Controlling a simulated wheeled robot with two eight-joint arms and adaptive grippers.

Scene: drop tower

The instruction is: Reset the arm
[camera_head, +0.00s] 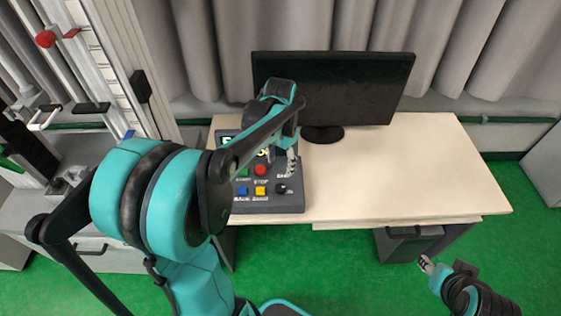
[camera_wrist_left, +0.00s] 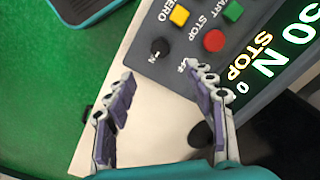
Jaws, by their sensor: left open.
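My left gripper (camera_head: 291,163) is over the right part of a grey control box on the table in the head view. In the left wrist view the left gripper (camera_wrist_left: 160,105) is open, with nothing between its fingers. The control box (camera_head: 290,206) carries a red STOP button (camera_head: 260,170), a yellow ZERO button (camera_head: 261,190), a blue button (camera_head: 242,191) and a black knob (camera_head: 281,188). The knob (camera_wrist_left: 159,47) shows beyond the open fingertips in the wrist view. My left arm hides part of the box. My right gripper (camera_head: 426,264) is at the lower right, small, its jaws unclear.
The box stands on a pale table (camera_head: 400,170) with free room to its right. A black monitor (camera_head: 340,85) stands at the back. A drop tower (camera_head: 110,65) with a red part (camera_head: 46,39) rises at the left. A grey drawer unit (camera_head: 405,243) is under the table.

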